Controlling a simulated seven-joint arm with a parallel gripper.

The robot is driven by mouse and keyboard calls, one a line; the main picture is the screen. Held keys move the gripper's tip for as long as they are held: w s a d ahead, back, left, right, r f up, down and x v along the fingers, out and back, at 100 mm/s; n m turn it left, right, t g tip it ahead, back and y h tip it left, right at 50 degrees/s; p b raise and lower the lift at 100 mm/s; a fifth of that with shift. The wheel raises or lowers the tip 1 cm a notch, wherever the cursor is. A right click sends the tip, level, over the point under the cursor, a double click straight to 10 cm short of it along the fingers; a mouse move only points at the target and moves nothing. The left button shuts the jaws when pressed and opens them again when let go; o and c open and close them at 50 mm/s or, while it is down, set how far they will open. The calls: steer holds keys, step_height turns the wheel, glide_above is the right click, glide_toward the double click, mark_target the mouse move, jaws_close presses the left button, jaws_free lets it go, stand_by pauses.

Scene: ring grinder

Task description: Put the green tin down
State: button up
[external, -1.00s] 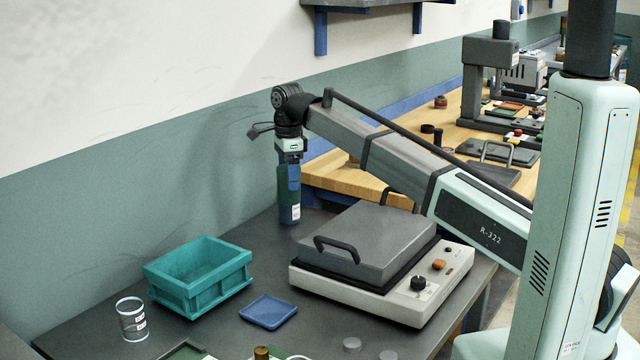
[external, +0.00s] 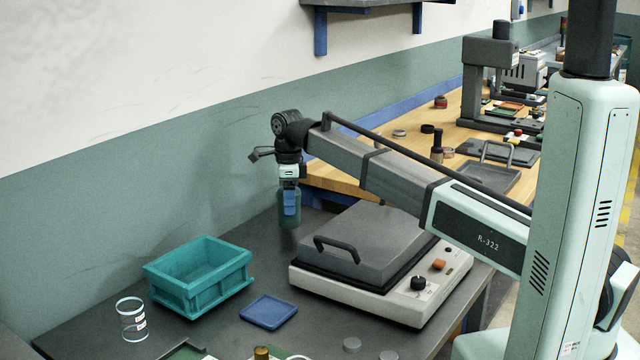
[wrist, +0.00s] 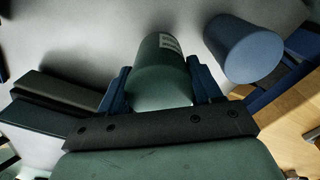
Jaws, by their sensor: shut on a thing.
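The green tin (external: 289,218) is upright between my gripper's blue fingers, at the back of the dark bench. In the wrist view, the green tin (wrist: 160,72) has a pale label, with a finger on either side. My gripper (external: 290,202) is shut on it and points down. I cannot tell whether the tin's base touches the bench. A blue tin (wrist: 245,48) stands just right of the green tin in the wrist view, with a small gap. It does not show in the external view now.
A grey-lidded appliance (external: 362,248) stands right of my gripper. A teal crate (external: 200,290), a blue square dish (external: 269,311) and a clear cylinder (external: 132,322) are nearer the front left. The wall is close behind. Some bench between crate and appliance is bare.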

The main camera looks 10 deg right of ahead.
steer(key=shift+f, duration=1.65)
steer(key=shift+f, duration=0.1)
steer(key=o, duration=1.2)
step_height(320, 180, up, 12)
steer(key=shift+r, duration=0.15)
